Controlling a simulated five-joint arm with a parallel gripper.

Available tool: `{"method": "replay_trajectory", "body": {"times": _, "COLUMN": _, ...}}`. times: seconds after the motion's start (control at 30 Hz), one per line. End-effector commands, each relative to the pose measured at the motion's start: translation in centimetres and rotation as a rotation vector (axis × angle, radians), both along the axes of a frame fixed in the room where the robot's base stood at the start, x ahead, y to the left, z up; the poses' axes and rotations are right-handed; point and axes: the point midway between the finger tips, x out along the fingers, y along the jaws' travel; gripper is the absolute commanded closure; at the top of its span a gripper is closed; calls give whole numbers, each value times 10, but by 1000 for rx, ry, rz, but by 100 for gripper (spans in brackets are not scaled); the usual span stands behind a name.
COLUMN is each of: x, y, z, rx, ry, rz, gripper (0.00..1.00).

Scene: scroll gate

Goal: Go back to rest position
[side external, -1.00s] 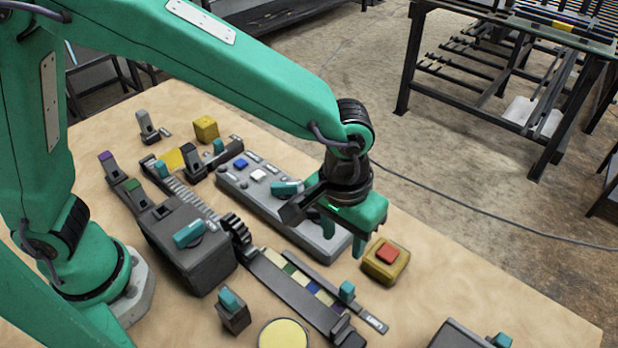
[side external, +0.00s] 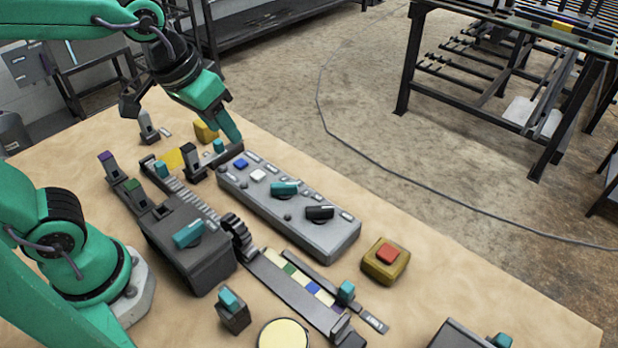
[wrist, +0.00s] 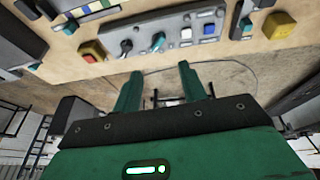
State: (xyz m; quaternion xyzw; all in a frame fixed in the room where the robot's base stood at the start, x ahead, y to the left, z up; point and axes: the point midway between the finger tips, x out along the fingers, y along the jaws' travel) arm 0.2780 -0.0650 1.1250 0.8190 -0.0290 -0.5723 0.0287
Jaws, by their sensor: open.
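My gripper (side external: 226,124) is at the upper left in the side view, raised over the far edge of the table (side external: 520,285). In the wrist view its two green fingers (wrist: 160,85) stand apart with nothing between them, so it is open and empty. The grey control panel (side external: 335,240) lies to the right of and below it, with blue and white buttons, a teal knob and a black knob. The yellow block (side external: 206,132) is close to the gripper in the side picture; whether they touch I cannot tell, though the gripper appears higher.
A dark gearbox with a teal knob (side external: 188,234), a toothed rack (side external: 180,192) and a coloured strip track (side external: 290,290) fill the middle of the table. A yellow box with a red button (side external: 387,260) stands at the right.

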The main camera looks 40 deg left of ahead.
Motion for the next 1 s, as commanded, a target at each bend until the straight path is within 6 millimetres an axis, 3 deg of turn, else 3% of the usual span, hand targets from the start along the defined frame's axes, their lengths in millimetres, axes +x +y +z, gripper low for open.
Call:
{"method": "replay_trajectory", "body": {"times": 0.2, "x": -27, "y": 38, "z": 6, "rx": 32, "ry": -78, "rz": 15, "gripper": 58}}
{"method": "replay_trajectory", "body": {"times": 0.4, "x": -46, "y": 58, "z": 5, "rx": 65, "ry": -124, "rz": 20, "gripper": 58}}
{"method": "replay_trajectory", "body": {"times": 1.0, "x": -54, "y": 65, "z": 4, "rx": 80, "ry": -140, "rz": 20, "gripper": 58}}
